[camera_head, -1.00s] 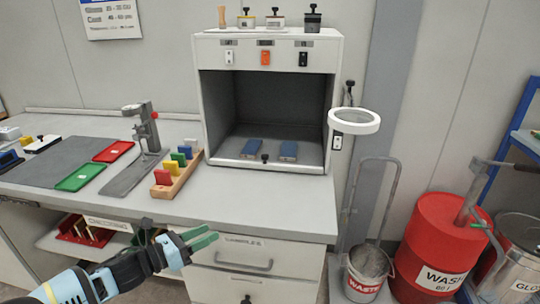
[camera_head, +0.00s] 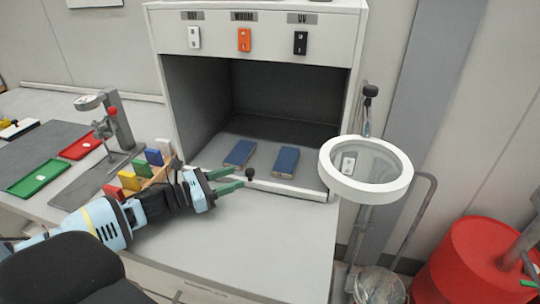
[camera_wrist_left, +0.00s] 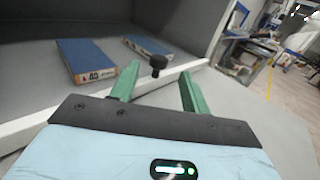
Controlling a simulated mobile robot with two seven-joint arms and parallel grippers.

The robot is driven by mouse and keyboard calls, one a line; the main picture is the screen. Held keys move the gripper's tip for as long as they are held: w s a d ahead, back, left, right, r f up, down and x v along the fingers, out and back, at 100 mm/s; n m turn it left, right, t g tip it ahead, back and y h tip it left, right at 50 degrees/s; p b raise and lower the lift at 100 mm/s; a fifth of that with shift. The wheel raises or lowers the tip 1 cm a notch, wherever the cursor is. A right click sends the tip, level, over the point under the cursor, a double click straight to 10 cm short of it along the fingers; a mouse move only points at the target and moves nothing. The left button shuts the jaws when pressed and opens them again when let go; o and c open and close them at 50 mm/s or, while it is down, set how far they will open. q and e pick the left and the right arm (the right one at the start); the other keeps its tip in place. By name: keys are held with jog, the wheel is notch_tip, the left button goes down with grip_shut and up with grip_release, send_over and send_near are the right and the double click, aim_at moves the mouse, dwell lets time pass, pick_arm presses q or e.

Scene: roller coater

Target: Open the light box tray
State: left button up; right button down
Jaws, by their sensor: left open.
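The light box (camera_head: 255,40) stands on the bench, its front open and its inside dark grey. Its tray (camera_head: 222,152) is the floor panel, with a white front lip and a small black knob (camera_head: 250,173) at the lip's middle. Two blue blocks (camera_head: 240,153) (camera_head: 286,161) lie on the tray. My left gripper (camera_head: 240,180) is open, its green fingers pointing at the knob. In the left wrist view the knob (camera_wrist_left: 158,65) shows just beyond and between the open fingertips (camera_wrist_left: 158,82). I cannot tell whether they touch it.
A white ring magnifier (camera_head: 405,180) hangs right of the box. A rack of coloured plates (camera_head: 130,180) and a gauge stand (camera_head: 112,122) stand left, near my left arm. The bench top (camera_head: 270,235) in front of the box is clear.

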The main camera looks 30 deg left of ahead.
aim_at(250, 170)
pick_arm(q)
jog(key=shift+w, duration=0.3)
jog(key=shift+s+r, duration=0.1)
jog(key=shift+s, duration=0.1)
jog(key=shift+w+d, duration=0.1)
jog(key=shift+d, duration=0.05)
jog(key=x, duration=0.6)
jog(key=shift+r, duration=0.1)
jog(key=shift+p+x, duration=0.3)
jog(key=shift+x, duration=0.45)
pick_arm(e)
jog(key=shift+r, duration=0.25)
pick_arm(q)
jog(key=shift+c, duration=0.3)
grip_shut()
